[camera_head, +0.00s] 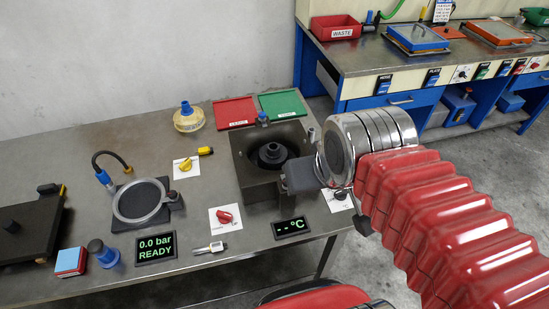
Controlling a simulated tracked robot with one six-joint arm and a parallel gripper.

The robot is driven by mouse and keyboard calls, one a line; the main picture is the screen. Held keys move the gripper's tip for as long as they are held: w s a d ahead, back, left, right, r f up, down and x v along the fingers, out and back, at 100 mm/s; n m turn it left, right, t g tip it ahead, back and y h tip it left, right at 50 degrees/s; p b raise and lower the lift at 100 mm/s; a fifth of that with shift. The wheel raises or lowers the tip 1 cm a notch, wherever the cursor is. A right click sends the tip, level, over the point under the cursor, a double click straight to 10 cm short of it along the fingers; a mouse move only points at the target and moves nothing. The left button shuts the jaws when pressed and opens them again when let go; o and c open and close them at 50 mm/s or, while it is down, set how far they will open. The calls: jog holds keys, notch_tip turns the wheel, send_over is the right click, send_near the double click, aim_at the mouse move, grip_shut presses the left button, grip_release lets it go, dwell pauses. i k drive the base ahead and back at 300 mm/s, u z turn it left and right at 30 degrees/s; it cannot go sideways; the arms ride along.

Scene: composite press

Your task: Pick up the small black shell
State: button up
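A small black round part (272,151), which may be the black shell, sits in the round well of a dark square block (243,178) on the grey bench. My gripper (287,181) is the dark grey end of my red arm. It is at the right side of the block, close to the well and overlapping the block's edge in this view. I cannot tell whether it touches the block. Its fingers cannot be made out, and no held object shows. My gripper covers part of the block's right side.
A ring fixture (117,206) with a hose stands left. A pressure display (156,248) and temperature display (291,228) lie in front. Red (234,113) and green (283,104) trays are behind. A dark plate (30,232) is far left.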

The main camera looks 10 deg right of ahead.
aim_at(272, 156)
jog(key=k, duration=1.3)
jog(key=u, duration=0.35)
jog(key=i, duration=0.45)
jog(key=u, duration=0.55)
jog(key=i, duration=1.1)
jog(key=z, duration=0.3)
